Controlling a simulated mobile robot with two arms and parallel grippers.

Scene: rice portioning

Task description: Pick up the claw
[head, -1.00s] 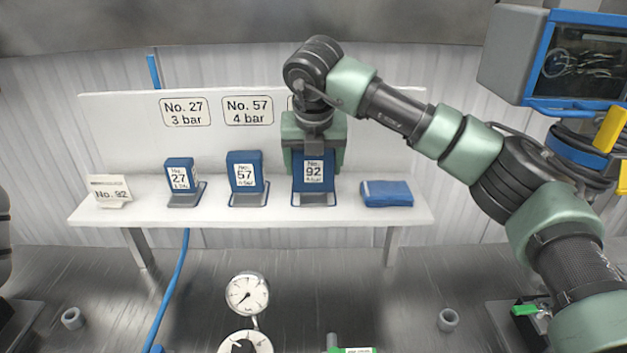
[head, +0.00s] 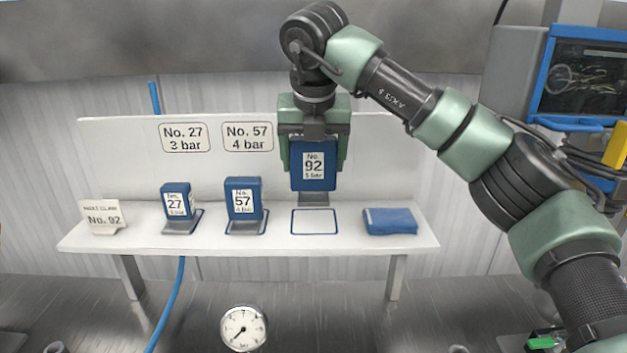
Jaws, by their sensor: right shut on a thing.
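The claw is a blue block labelled No. 92 (head: 314,181) with a grey metal plate at its lower end. My right gripper (head: 314,142) is shut on its top and holds it upright above the white shelf (head: 280,239). Below it is an empty blue-outlined rectangle (head: 314,222) on the shelf. Blue claws No. 27 (head: 177,201) and No. 57 (head: 243,199) stand to the left in their places. A small card (head: 103,217) reading No. 92 stands at the shelf's left end. My left gripper is not in view.
The back panel (head: 220,165) rises close behind the claws. A pressure gauge (head: 243,328) stands in front of the shelf. A screen (head: 583,70) hangs at the right.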

